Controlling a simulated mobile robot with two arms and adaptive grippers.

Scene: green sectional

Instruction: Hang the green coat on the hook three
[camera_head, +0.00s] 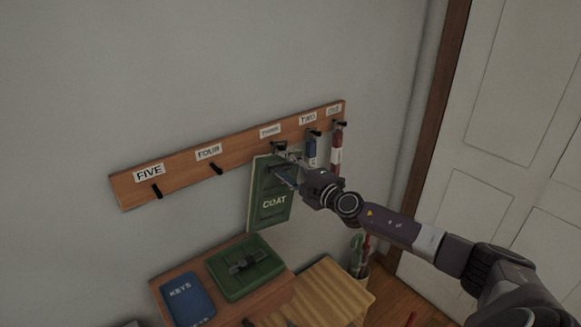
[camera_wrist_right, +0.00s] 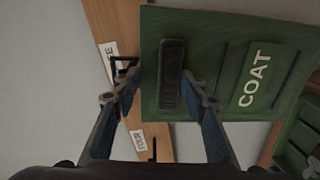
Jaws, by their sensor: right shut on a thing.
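The green coat (camera_head: 270,205), a flat panel labelled COAT, hangs upright just below the label THREE on the wooden rack (camera_head: 235,143). My right gripper (camera_head: 284,170) is shut on its upper part. In the right wrist view the fingers (camera_wrist_right: 160,84) lie on both sides of a dark bar on the coat (camera_wrist_right: 220,50). Hook three (camera_head: 279,146) is right at the coat's top edge; it also shows in the right wrist view (camera_wrist_right: 122,67). I cannot tell whether the coat's top is on the hook or only in front of it. My left gripper is not in view.
Hook two holds a blue thing (camera_head: 310,150) and hook one a red-and-white thing (camera_head: 336,155), both close right of my gripper. Hooks four (camera_head: 216,168) and five (camera_head: 156,191) are bare.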

